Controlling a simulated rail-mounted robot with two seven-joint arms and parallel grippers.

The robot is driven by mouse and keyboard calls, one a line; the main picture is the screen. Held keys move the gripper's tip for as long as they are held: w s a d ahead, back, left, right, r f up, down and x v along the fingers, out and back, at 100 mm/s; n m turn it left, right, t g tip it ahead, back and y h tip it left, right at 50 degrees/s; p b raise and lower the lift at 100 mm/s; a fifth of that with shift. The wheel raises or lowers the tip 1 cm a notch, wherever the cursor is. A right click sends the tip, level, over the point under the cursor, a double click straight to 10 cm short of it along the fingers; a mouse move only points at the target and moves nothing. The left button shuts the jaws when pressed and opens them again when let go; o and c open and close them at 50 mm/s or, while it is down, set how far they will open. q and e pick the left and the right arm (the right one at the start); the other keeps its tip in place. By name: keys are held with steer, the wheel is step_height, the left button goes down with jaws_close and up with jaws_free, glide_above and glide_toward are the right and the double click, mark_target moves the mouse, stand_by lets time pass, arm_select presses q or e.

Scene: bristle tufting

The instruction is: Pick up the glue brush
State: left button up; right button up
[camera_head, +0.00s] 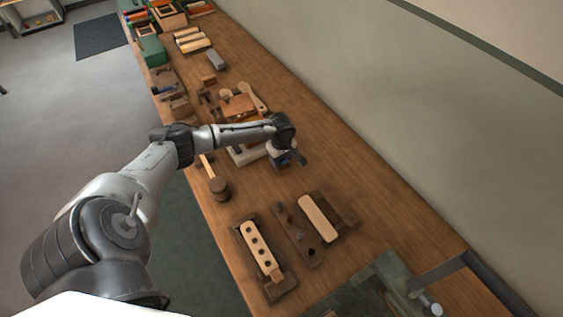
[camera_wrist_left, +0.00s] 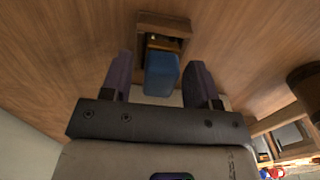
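My left gripper (camera_head: 292,157) is low over the middle of the bench in the head view, partly hidden by its own wrist. In the left wrist view my left gripper (camera_wrist_left: 161,82) is open, with its two dark fingers apart. A blue blocky piece (camera_wrist_left: 161,75) shows between the fingers, with gaps on both sides. I cannot tell whether the blue piece is the glue brush's handle; no bristles show. My right gripper is not in view.
On the bench (camera_head: 355,165), a wooden mallet (camera_head: 218,188) lies at the left edge. A block with several holes (camera_head: 258,246) and a pale wooden brush back (camera_head: 319,218) in a fixture are nearer. A dark metal bar (camera_head: 440,272) stands at bottom right. The bench's right side is clear.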

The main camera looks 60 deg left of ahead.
arm_select(q)
steer(key=c, duration=0.8)
steer(key=shift+r, duration=0.6)
steer(key=shift+c, duration=0.2)
step_height(320, 180, up, 3)
steer(key=shift+r+p, duration=0.1)
steer(key=shift+p, duration=0.55)
steer(key=w+d+r+p, duration=0.1)
steer(key=w+d+r, duration=0.4)
steer(key=d, duration=0.5)
steer(key=shift+w+d+r, duration=0.15)
steer(key=shift+w+r, duration=0.15)
steer(key=shift+r, duration=0.55)
steer(key=shift+o, duration=1.4)
steer(key=shift+c, duration=1.1)
